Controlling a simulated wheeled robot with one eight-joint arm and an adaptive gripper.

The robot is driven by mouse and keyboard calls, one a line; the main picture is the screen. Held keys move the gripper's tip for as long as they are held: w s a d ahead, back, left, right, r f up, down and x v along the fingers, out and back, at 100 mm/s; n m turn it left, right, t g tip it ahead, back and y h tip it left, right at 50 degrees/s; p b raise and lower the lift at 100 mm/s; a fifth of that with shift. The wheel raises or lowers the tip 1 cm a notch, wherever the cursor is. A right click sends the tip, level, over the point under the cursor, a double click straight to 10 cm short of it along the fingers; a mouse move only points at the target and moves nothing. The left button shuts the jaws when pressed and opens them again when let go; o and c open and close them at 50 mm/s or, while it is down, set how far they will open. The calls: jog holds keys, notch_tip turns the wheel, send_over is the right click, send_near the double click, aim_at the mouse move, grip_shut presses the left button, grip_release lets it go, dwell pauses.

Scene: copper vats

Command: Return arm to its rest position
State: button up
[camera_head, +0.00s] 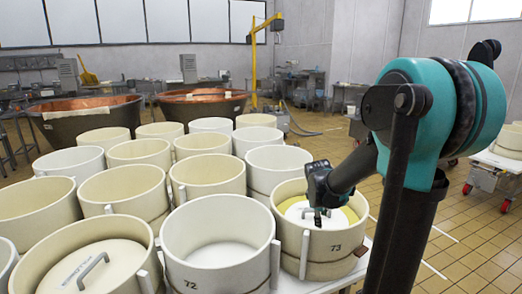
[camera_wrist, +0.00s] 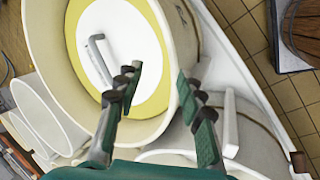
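My arm reaches in from the right in the head view, with my gripper (camera_head: 318,217) pointing down at the vat marked 73 (camera_head: 322,268). In the wrist view my gripper (camera_wrist: 160,85) has its two fingers apart, with nothing held between them. Inside that vat lies a white disc (camera_wrist: 122,28) with a grey handle (camera_wrist: 98,62) on a yellow layer (camera_wrist: 150,106). The handle lies left of both fingers, apart from them. The vat's rim (camera_wrist: 172,62) shows between the fingers; I cannot tell their height above it.
Several cream and white vats stand in close rows, among them one marked 72 (camera_head: 217,250). A front-left vat holds a white lid (camera_head: 95,266) with a handle. Copper vats (camera_head: 200,104) stand behind. Tiled floor (camera_head: 462,232) is open at right, near a wheeled cart (camera_head: 497,176).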

jog(key=s+a+f+m+y, duration=0.1)
jog(key=s+f+m, duration=0.2)
jog(key=s, duration=0.7)
jog(key=s+a+f+m+y, duration=0.1)
jog(key=s+a+f+m, duration=0.1)
jog(key=s+m, duration=0.6)
jog(key=s+f, duration=0.1)
jog(key=s, duration=0.2)
jog(key=shift+s+a+f, duration=0.2)
